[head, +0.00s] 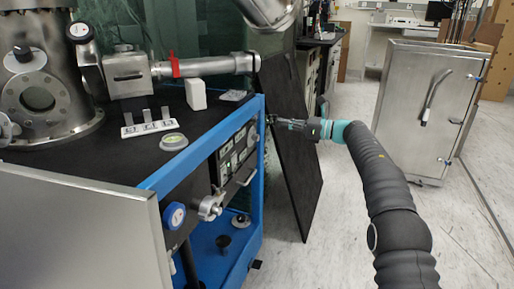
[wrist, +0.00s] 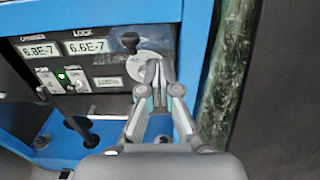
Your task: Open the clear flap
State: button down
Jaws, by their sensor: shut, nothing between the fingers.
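My gripper (wrist: 159,68) is shut and empty, its fingertips in front of the upper right part of a black control panel (wrist: 25,75) in the wrist view. The fingertips overlap a pale round plate (wrist: 136,70) below a black knob (wrist: 130,41). I cannot tell whether they touch it. A glossy, see-through patch (wrist: 103,46) beside the knob may be the clear flap; its edges and hinge are not distinct. In the head view my gripper (head: 274,121) reaches from the right to the blue frame's right edge, and the flap cannot be made out.
The blue frame (head: 256,135) edges the panel. A dark upright board (head: 292,165) stands just behind my gripper. A small black lever (wrist: 78,126) stands below the panel. A steel cabinet (head: 420,110) is at the right. Floor in front is open.

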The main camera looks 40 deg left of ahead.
jog(key=shift+r, duration=0.3)
dwell(0.5)
